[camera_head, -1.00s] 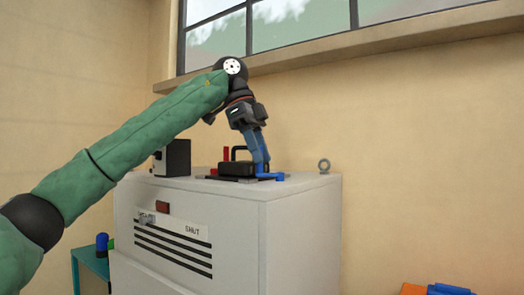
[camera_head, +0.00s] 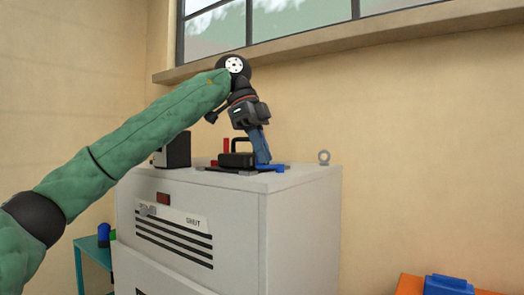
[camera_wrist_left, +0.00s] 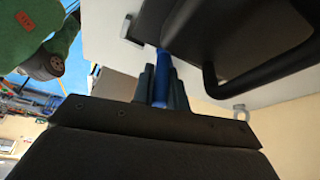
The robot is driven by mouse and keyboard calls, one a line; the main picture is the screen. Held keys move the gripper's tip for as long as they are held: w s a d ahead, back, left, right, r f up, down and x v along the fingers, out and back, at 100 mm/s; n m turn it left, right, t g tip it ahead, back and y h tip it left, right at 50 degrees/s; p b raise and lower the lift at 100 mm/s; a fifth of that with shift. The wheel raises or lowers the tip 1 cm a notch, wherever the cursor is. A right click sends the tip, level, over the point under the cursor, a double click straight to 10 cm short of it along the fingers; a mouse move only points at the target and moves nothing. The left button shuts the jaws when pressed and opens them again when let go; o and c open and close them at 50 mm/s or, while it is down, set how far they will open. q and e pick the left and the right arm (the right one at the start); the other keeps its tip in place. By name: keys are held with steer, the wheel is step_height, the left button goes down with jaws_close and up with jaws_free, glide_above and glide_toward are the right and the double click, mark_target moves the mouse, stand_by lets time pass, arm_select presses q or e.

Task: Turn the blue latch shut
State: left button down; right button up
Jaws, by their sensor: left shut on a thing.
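The blue latch (camera_head: 272,167) lies low on top of the pale grey cabinet (camera_head: 300,215), beside a black block with a handle (camera_head: 236,159). My left gripper (camera_head: 262,158) comes down onto the latch from above, its fingers tilted. It is shut on the latch, and the fingers cover part of it. In the left wrist view, the blue latch (camera_wrist_left: 164,62) shows between the two dark fingertips (camera_wrist_left: 160,82). The word SHUT is on the cabinet's front, above dark slots. My right gripper is not in view.
A red upright piece (camera_head: 227,146) stands by the black block. A dark box (camera_head: 174,151) stands at the cabinet top's left, and a metal ring (camera_head: 324,157) at its back right. A blue item (camera_head: 447,284) rests on an orange surface at lower right. The window sill runs above.

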arm_select(q)
steer(key=m, duration=0.1)
steer(key=w+m+g, duration=0.1)
steer(key=m, duration=0.2)
steer(key=shift+w+r+y+b, duration=0.15)
steer(key=shift+w+y+b, duration=0.15)
steer(key=shift+y, duration=0.1)
steer(key=shift+w+d+m+g+y+p, duration=0.1)
steer(key=shift+w+m+g+y, duration=0.15)
steer(key=shift+m, duration=0.5)
steer(key=shift+w+d+m+g+y+p, duration=0.1)
steer(key=shift+w+m+g+y+p, duration=0.1)
steer(key=shift+m, duration=0.6)
steer(key=shift+w+d+m+g+y+p, duration=0.1)
steer(key=shift+w+m+g+y, duration=0.15)
steer(key=shift+m, duration=0.5)
steer(key=c, duration=1.4)
jaws_free()
steer(key=shift+v, duration=3.75)
